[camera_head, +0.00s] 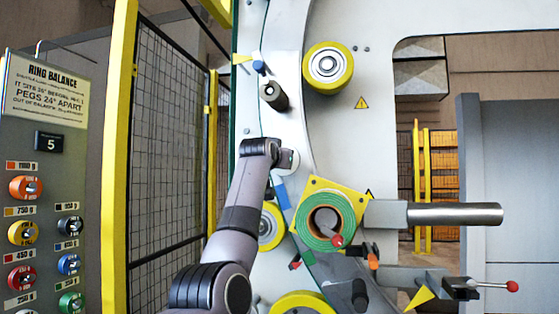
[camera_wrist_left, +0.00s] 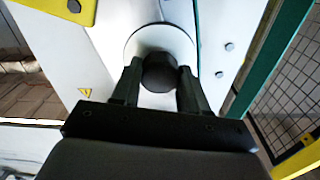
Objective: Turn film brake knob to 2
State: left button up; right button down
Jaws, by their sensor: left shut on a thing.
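The film brake knob is a dark round knob (camera_wrist_left: 159,73) in front of a round white dial (camera_wrist_left: 150,38) in the left wrist view. My left gripper (camera_wrist_left: 158,88) has one finger on each side of the knob and is shut on it. In the head view the gripper (camera_head: 279,160) is at the white panel, with part of the white dial (camera_head: 291,161) showing beside it. The knob is hidden there by my wrist. I cannot read any numbers or pointer on the dial. My right gripper is not in view.
A yellow roller (camera_head: 328,65) and a dark peg (camera_head: 273,96) stick out above the dial. A green and orange coil (camera_head: 308,232) and a steel bar (camera_head: 455,213) stand below right. A mesh fence (camera_head: 165,150) and a rack of coloured rings (camera_head: 25,187) are at left.

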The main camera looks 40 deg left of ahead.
pick_arm(q)
jog(key=shift+n, duration=4.2)
jog(key=o, duration=1.1)
jog(key=shift+c, duration=0.2)
